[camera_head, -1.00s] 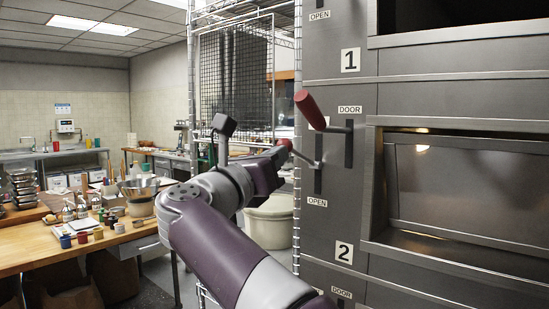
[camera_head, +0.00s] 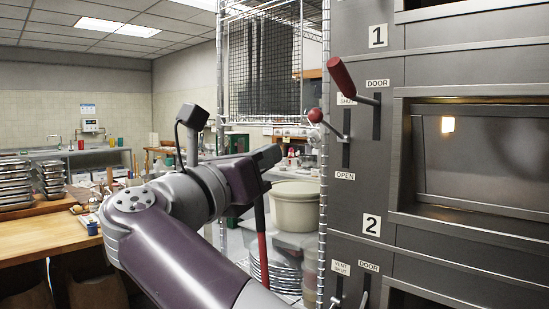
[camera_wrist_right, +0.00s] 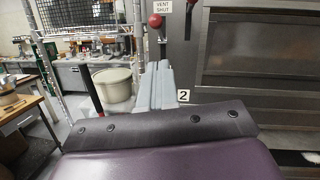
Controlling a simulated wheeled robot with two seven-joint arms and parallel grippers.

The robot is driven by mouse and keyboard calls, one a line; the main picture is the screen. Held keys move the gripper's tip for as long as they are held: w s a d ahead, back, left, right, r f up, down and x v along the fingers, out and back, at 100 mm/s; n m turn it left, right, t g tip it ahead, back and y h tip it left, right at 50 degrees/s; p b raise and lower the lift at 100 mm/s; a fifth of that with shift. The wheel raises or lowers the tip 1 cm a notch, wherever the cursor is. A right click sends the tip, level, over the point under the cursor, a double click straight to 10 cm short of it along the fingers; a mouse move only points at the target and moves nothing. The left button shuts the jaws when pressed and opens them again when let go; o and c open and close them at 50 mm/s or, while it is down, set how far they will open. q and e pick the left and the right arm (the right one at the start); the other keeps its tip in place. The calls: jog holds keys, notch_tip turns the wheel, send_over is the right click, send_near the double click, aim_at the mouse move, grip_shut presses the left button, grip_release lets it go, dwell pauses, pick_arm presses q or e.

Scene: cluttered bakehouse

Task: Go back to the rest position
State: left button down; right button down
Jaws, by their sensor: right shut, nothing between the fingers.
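My right gripper (camera_head: 268,156) reaches from my purple and grey arm in the head view. Its grey fingers (camera_wrist_right: 155,86) are closed together and empty in the wrist view. It is left of and below the red-ball vent lever (camera_head: 315,115), with a gap between them in the head view. The ball also shows above the fingers in the wrist view (camera_wrist_right: 155,20). The lever sits near the middle of its slot, between the SHUT and OPEN labels. My left gripper is in neither view.
The oven front (camera_head: 400,175) stands at the right, with a red-handled door lever (camera_head: 341,77) sticking out. A wire rack (camera_head: 325,190) and a pale tub (camera_head: 295,205) are behind my gripper. A wooden table (camera_head: 40,233) with stacked pans (camera_head: 50,178) is at the left.

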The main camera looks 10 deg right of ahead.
jog(key=w+a+f+n+t+y, duration=0.1)
jog(key=w+a+n+t+y, duration=0.25)
jog(key=a+n+y, duration=0.5)
jog(key=w+a+f+n+t+y, duration=0.15)
jog(key=a+n+t+y, duration=0.35)
jog(key=n, duration=0.7)
jog(key=w+a+f+n+g+y+p, duration=0.1)
jog(key=w+a+f+n+g+y, duration=0.25)
jog(key=f+n+y, duration=0.5)
notch_tip(320, 180, down, 15)
jog(key=s+n+g+p, duration=0.1)
jog(key=n+g+p, duration=0.1)
jog(key=n+g, duration=0.7)
jog(key=s+d+f+n+g+h+p, duration=0.1)
jog(key=s+d+f+n+g+h, duration=0.15)
jog(key=s+d+f, duration=0.5)
jog(key=s+d+f+n+g+h+p, duration=0.2)
jog(key=s+d+f+n+g, duration=0.15)
jog(key=d+f, duration=0.55)
jog(key=s+d+f+m+g+h+p, duration=0.1)
jog(key=s+d+f+g+h+p, duration=0.1)
jog(key=s+d, duration=1)
notch_tip(320, 180, down, 3)
jog(key=shift+s+d+r+g+h+p, duration=0.2)
jog(key=shift+s+d+g+h+p, duration=0.2)
jog(key=shift+g+h, duration=0.25)
